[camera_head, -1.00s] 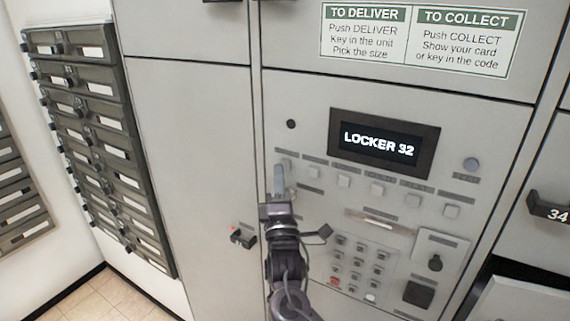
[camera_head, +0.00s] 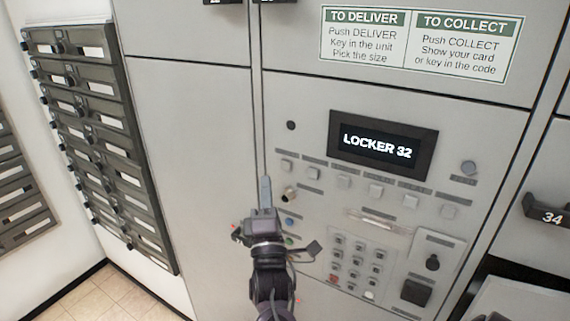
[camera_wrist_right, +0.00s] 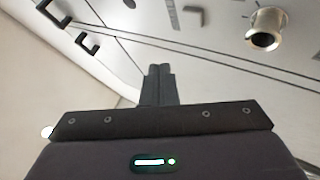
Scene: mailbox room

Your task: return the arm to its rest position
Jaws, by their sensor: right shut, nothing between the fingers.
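My right gripper (camera_head: 265,190) is in front of the locker control panel, near the panel's left edge, with its fingers pointing up. In the right wrist view its two fingers (camera_wrist_right: 158,84) are together with nothing between them. The fingers look apart from the panel, though the exact gap is hard to judge. The right forearm comes up from the bottom of the head view. My left gripper does not show in these frames.
The panel has a screen (camera_head: 383,147) reading LOCKER 32, a row of buttons (camera_head: 375,190) and a keypad (camera_head: 354,265). A round metal fitting (camera_wrist_right: 265,29) protrudes close to the gripper. Mailboxes (camera_head: 100,140) line the left wall. A locker handle marked 34 (camera_head: 548,214) protrudes at right.

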